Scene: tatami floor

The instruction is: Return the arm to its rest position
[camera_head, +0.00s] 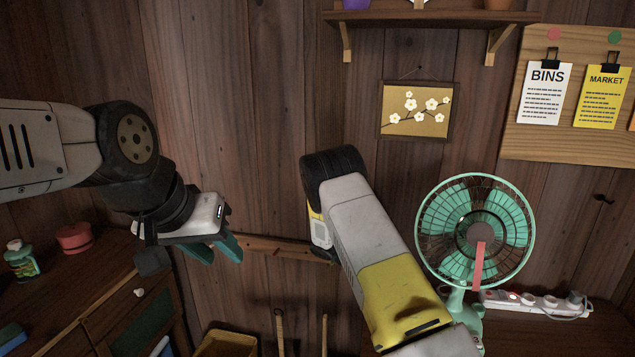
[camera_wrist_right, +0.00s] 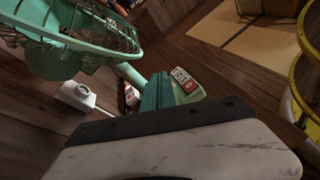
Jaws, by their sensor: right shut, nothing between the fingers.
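My right arm (camera_head: 375,255), white with a yellow band, crosses the middle of the head view in front of the wooden wall. Its gripper is out of sight there. In the right wrist view the teal fingers of my right gripper (camera_wrist_right: 158,92) are together, with nothing seen between them. My left gripper (camera_head: 217,247) hangs in the air at the left of the head view, its teal fingers apart and empty.
A teal fan (camera_head: 475,232) stands right of my right arm; its cage (camera_wrist_right: 75,30) shows close by in the wrist view. A power strip (camera_head: 540,303) lies behind it. A shelf (camera_head: 430,17) hangs above.

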